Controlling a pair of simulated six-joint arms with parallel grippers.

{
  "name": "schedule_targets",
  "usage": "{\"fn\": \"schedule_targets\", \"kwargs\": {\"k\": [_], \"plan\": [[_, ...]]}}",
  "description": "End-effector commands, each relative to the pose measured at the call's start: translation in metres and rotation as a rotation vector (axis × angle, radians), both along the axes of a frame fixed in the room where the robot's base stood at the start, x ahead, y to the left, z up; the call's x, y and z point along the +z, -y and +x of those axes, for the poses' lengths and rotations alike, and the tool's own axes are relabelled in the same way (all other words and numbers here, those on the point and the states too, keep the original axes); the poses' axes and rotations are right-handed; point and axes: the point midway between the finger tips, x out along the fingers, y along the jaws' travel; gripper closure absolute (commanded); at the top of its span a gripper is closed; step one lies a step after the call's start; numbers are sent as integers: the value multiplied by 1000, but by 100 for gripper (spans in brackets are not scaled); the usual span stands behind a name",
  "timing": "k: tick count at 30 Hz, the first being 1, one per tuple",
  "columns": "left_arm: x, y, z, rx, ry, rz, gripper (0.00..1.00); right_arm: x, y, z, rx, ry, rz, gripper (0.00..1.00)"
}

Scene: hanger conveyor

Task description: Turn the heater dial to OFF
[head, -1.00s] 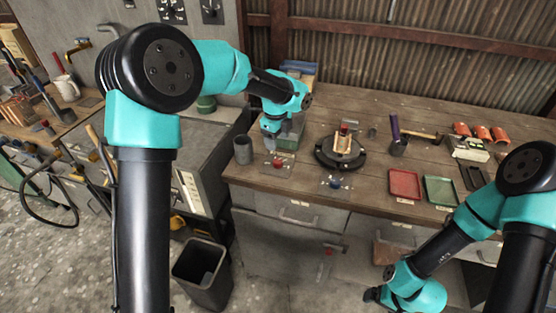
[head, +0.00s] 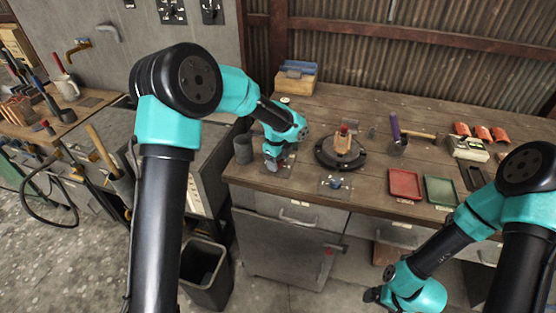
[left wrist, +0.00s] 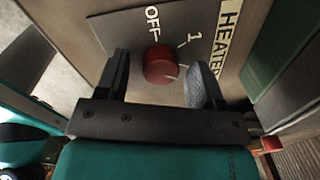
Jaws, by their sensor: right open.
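The red heater dial (left wrist: 160,63) sits on a dark plate (left wrist: 120,28) lettered OFF, 1 and HEATER in the left wrist view. A short pale line shows at the dial's lower right edge, away from the OFF mark; its exact setting is hard to read. My left gripper (left wrist: 160,82) is open, one finger on each side of the dial, with a visible gap to both. In the head view my left gripper (head: 273,163) is low over the bench's left front and hides the dial. My right gripper (head: 373,295) is open and empty, low in front of the bench.
A grey cup (head: 243,148) stands just left of my left gripper. Red (head: 404,183) and green (head: 440,190) trays lie further right.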

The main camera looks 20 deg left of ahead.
Motion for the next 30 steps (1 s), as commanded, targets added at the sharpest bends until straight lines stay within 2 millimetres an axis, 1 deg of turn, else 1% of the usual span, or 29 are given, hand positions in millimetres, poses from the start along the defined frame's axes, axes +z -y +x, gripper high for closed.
{"fn": "schedule_targets", "kwargs": {"k": [1, 2, 12, 15, 23, 30], "plan": [[0, 0, 0, 0, 0, 0, 43, 0, 0, 0, 0, 0, 0, 11], [0, 0, 0, 0, 0, 0, 46, 0, 0, 0, 0, 0, 0, 11], [0, 0, 0, 0, 0, 0, 79, 0, 0, 0, 0, 0, 0, 11], [0, 0, 0, 0, 0, 0, 87, 0, 0, 0, 0, 0, 0, 11], [1, 0, 0, 17, 0, 0, 87, 0, 0, 0, 0, 0, 0, 11], [1, 0, 0, 102, 0, 0, 87, 0, 0, 0, 0, 0, 0, 11]]}}
